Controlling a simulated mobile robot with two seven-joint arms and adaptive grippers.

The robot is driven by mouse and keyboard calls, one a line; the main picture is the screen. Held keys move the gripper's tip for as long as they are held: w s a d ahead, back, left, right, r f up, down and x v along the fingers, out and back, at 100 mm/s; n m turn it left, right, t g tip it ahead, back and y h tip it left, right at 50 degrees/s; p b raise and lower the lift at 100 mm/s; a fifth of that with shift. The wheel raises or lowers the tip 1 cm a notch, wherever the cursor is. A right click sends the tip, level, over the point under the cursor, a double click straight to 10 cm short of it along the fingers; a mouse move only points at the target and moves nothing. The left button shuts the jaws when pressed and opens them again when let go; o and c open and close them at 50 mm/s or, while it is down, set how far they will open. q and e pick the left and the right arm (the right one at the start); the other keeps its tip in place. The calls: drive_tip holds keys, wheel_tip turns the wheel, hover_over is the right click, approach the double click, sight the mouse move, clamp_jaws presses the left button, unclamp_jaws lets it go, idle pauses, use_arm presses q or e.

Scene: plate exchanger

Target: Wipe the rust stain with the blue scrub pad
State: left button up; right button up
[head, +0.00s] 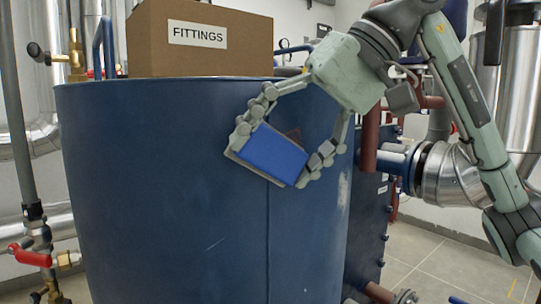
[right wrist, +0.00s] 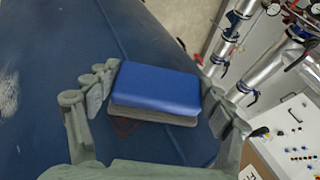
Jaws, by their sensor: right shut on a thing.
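The blue scrub pad (head: 270,154) has a blue body and a grey layer along one edge. My right gripper (head: 281,150) is shut on it, with fingers at its two opposite ends. The pad is in front of the curved side of the dark blue tank (head: 150,190); I cannot tell whether it touches. In the right wrist view, the pad (right wrist: 155,88) lies between the fingers of the right gripper (right wrist: 158,103). A faint reddish-brown mark, seemingly the rust stain (head: 294,133), shows just above the pad; part may be hidden. It also shows below the pad in the right wrist view (right wrist: 124,127). My left gripper is out of view.
A cardboard box labelled FITTINGS (head: 200,42) stands on top of the tank. Pipes with a red-handled valve (head: 30,256) stand at left. A silver insulated pipe (head: 446,174) is at right. The right wrist view shows a white control panel (right wrist: 290,130).

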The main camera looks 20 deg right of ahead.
sight(300, 148)
drive_tip(key=shift+w+d, duration=0.2)
drive_tip(key=shift+d, duration=0.6)
drive_tip(key=shift+w+d, duration=0.2)
drive_tip(key=shift+d, duration=0.6)
drive_tip(key=shift+s+a+p, duration=0.2)
drive_tip(key=shift+s+a, duration=0.05)
drive_tip(key=shift+a, duration=0.85)
drive_tip(key=shift+s+a+p, duration=0.15)
drive_tip(key=shift+s+a, duration=0.05)
drive_tip(key=shift+a, duration=0.85)
drive_tip(key=shift+s+d+b, duration=0.2)
drive_tip(key=shift+s+b, duration=0.1)
drive_tip(key=shift+s, duration=0.65)
drive_tip(key=shift+s+d+b, duration=0.2)
drive_tip(key=shift+s+b, duration=0.05)
drive_tip(key=shift+s, duration=0.7)
drive_tip(key=shift+s+d, duration=0.2)
drive_tip(key=shift+s, duration=0.9)
drive_tip(key=shift+s, duration=0.1)
